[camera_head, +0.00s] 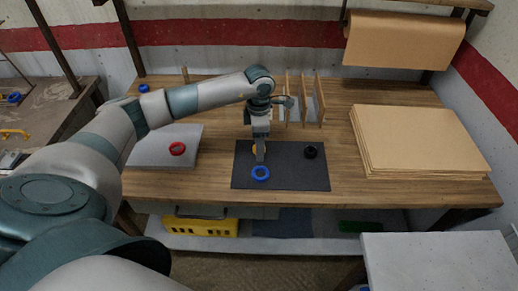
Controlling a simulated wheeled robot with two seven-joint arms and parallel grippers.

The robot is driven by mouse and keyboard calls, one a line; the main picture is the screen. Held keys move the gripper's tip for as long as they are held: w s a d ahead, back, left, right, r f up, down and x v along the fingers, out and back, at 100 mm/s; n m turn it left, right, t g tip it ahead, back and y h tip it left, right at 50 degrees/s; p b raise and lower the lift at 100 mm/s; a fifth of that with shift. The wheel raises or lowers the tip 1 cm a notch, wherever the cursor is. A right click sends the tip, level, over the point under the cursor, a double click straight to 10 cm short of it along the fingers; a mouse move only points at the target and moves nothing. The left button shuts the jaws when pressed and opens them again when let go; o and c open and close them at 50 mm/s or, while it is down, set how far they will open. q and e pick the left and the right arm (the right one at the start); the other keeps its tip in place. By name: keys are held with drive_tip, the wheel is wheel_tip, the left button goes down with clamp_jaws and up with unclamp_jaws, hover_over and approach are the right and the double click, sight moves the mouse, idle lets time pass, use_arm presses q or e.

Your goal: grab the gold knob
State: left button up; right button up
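The gold knob (254,149) lies on the dark mat (305,179) on the wooden workbench. It is mostly hidden behind my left gripper (260,156), with only small gold parts showing beside the fingers. My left gripper points down over the mat, right at the gold knob in the picture. I cannot tell whether its fingers are apart or closed on the knob. My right gripper is not in view.
A blue ring-shaped knob (260,173) and a black knob (310,152) also lie on the mat. A red knob (177,149) sits on a grey slab (150,155). Upright wooden dividers (305,98) stand behind. A cardboard stack (420,140) fills the right side.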

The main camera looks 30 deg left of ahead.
use_arm(q)
drive_tip(key=c, duration=1.1)
drive_tip(key=shift+r, duration=0.15)
drive_tip(key=shift+c, duration=0.2)
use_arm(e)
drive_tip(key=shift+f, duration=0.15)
